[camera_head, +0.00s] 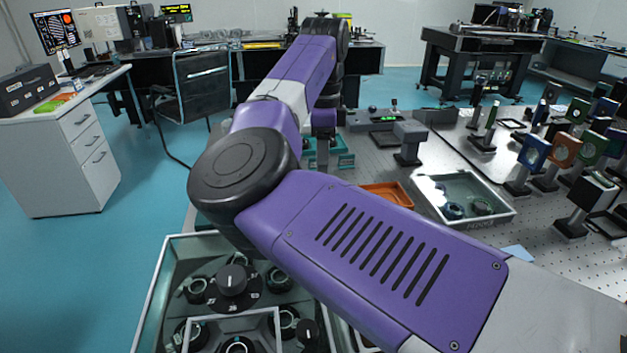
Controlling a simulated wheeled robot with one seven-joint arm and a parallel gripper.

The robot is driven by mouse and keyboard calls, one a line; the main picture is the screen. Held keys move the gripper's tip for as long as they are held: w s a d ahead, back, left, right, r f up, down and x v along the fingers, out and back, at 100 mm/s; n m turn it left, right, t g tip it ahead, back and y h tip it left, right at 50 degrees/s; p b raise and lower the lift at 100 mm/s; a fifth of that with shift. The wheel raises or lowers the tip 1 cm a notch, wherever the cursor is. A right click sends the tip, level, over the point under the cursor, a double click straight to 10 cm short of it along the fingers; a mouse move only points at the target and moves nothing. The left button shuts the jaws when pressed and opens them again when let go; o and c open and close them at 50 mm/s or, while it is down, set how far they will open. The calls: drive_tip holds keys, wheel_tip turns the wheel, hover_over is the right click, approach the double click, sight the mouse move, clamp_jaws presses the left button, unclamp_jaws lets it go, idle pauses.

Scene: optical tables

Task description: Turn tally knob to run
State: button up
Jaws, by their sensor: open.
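A black round knob (232,279) with a white pointer line stands on a dark dial plate with white marks, at the bottom left of the head view. Its pointer is directed upward in the picture. I cannot tell whether it is the tally knob, and the marks are too small to read. A second dark knob (307,333) shows lower right of it, partly cut off. My gripper (322,153) hangs at the far end of my purple arm, over the teal trays, well beyond the knobs and touching neither. It is small and partly hidden; it appears open and empty.
The knobs sit in a pale-rimmed case (160,285) among several dark round parts. Teal trays (343,151), an orange tray (388,194) and a clear-sided tray (463,197) lie on the optical table. Several optics mounts (535,152) crowd the right. My arm hides the middle.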

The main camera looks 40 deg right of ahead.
drive_tip(key=shift+f, duration=3.6)
clamp_jaws()
